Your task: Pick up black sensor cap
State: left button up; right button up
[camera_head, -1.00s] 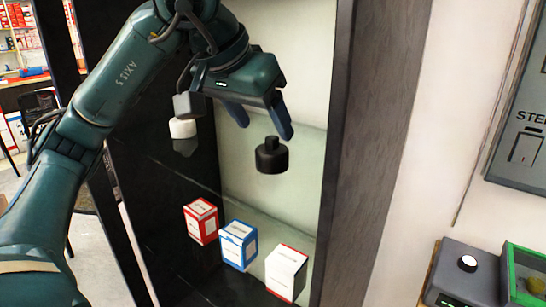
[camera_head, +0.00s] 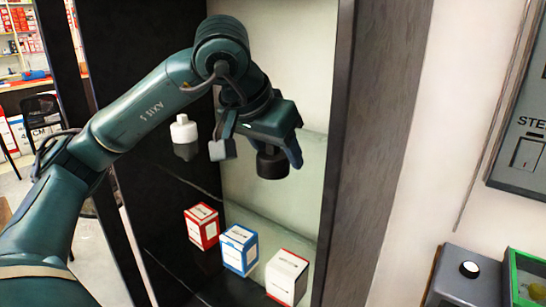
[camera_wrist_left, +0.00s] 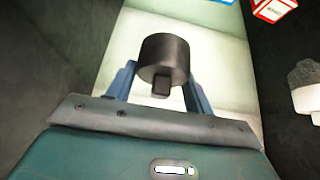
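The black sensor cap (camera_head: 272,164) is a short dark cylinder with a narrower knob, on the upper glass shelf of the cabinet. In the head view my left gripper (camera_head: 278,150) is right at it and hides its knob. In the left wrist view the cap (camera_wrist_left: 165,56) sits between the two blue fingers (camera_wrist_left: 160,88), its knob pointing toward the gripper's palm. The fingers are spread, with a gap visible at least on the knob's sides. My right gripper is not in view.
Red (camera_head: 202,226), blue (camera_head: 239,249) and white-and-red (camera_head: 287,277) boxes stand on the shelf below. The cabinet's right side wall (camera_head: 345,150) is close to the gripper. A grey device (camera_head: 466,277) is at lower right.

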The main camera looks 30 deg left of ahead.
pick_arm(q)
jog(key=c, duration=0.5)
jog(key=shift+r, duration=0.15)
